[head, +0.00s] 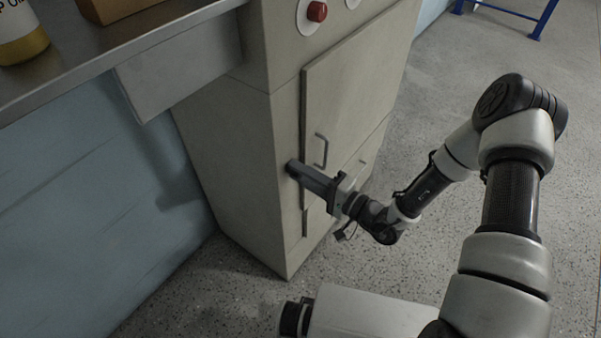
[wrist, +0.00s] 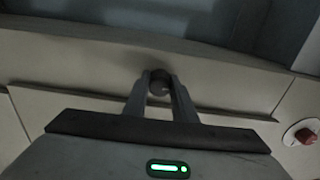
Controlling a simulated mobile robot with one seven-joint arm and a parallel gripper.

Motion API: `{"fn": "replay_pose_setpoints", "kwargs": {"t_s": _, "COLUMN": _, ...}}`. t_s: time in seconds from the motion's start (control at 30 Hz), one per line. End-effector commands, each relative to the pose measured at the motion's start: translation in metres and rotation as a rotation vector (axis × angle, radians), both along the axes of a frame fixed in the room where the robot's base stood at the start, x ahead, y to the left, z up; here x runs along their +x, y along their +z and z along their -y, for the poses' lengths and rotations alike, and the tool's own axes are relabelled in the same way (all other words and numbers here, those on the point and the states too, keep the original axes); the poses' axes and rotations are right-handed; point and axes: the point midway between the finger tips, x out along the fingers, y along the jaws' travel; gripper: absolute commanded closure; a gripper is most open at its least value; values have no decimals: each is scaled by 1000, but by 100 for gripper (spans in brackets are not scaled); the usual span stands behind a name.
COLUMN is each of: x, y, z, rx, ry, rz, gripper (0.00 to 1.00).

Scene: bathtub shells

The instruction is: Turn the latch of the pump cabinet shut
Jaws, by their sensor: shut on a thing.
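The pump cabinet (head: 235,165) is a tall beige-grey box in the head view. Its door (head: 350,90) has a bar handle (head: 321,150) and appears to lie against the cabinet front. My gripper (head: 291,168) reaches the front frame just left of the door's edge. In the wrist view my gripper (wrist: 160,76) is shut on the latch (wrist: 160,88), a dark round knob, with one finger on each side. The gripper hides the latch in the head view, and I cannot tell the angle of the latch.
A red knob on a white round plate (head: 316,12) sits higher on the cabinet; it also shows in the wrist view (wrist: 305,136). A metal worktop (head: 90,62) with a bottle (head: 22,35) stands at left. The speckled floor (head: 440,75) is open at right.

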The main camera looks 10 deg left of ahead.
Motion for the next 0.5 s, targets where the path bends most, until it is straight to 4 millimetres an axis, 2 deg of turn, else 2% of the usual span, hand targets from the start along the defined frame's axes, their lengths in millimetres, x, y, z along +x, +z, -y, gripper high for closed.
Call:
{"fn": "replay_pose_setpoints", "kwargs": {"t_s": 0.17, "x": 0, "y": -1, "z": 1, "rx": -2, "ry": -2, "rz": -1, "gripper": 98}}
{"fn": "replay_pose_setpoints", "kwargs": {"t_s": 0.2, "x": 0, "y": -1, "z": 1, "rx": -2, "ry": -2, "rz": -1, "gripper": 74}}
{"fn": "replay_pose_setpoints", "kwargs": {"t_s": 0.3, "x": 0, "y": -1, "z": 1, "rx": -2, "ry": -2, "rz": -1, "gripper": 57}}
{"fn": "replay_pose_setpoints", "kwargs": {"t_s": 0.5, "x": 0, "y": 0, "z": 1, "rx": -1, "ry": -1, "rz": -1, "gripper": 57}}
